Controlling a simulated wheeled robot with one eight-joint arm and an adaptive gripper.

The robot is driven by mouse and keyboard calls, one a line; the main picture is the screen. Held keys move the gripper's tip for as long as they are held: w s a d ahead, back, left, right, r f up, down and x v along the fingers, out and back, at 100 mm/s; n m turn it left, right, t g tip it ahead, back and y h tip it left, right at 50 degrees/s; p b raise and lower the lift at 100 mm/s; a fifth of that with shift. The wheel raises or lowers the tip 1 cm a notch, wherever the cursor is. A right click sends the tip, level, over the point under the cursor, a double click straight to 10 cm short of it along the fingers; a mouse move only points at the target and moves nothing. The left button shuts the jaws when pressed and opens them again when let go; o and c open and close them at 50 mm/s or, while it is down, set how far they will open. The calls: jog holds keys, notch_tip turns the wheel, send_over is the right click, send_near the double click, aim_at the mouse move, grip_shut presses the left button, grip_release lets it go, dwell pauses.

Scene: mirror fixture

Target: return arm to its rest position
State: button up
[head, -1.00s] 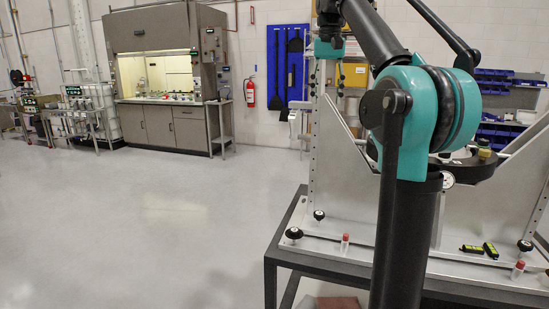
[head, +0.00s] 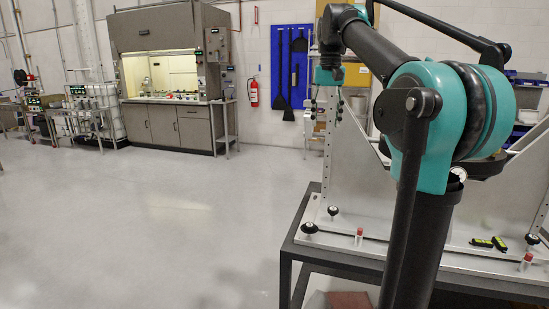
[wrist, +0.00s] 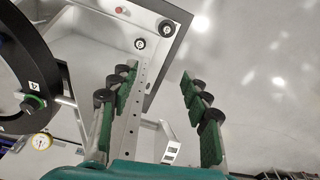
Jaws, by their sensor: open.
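My gripper (head: 326,104) hangs from my teal and black arm at the upper middle of the head view, in front of the left edge of the mirror fixture's upright plate. In the wrist view my gripper (wrist: 160,105) shows its green-padded fingers spread wide apart, with nothing between them. The fixture's perforated metal post (wrist: 130,115) shows beyond the left finger. A dark round ring (wrist: 30,75) of the fixture fills the left of the wrist view. My arm hides much of the fixture in the head view.
The fixture's bench (head: 290,245) stands at right, with black knobs (head: 310,228), red-capped pieces (head: 359,236) and yellow-black items (head: 490,242) on its base. A fume hood (head: 170,80) and a fire extinguisher (head: 254,93) are at the back. The floor at left is clear.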

jog(key=s+d+f+t, duration=0.1)
jog(key=s+f, duration=0.2)
jog(key=f, duration=1)
jog(key=s+d+f+t, duration=0.1)
jog(key=s+f, duration=0.3)
jog(key=f, duration=0.8)
jog(key=s+d+f+n+t, duration=0.1)
jog(key=s+f, duration=1.5)
jog(key=f, duration=0.4)
jog(key=shift+s+d+n+t, duration=0.2)
jog(key=shift+s+n+t, duration=0.1)
jog(key=shift+s, duration=0.1)
jog(key=shift+r, duration=0.1)
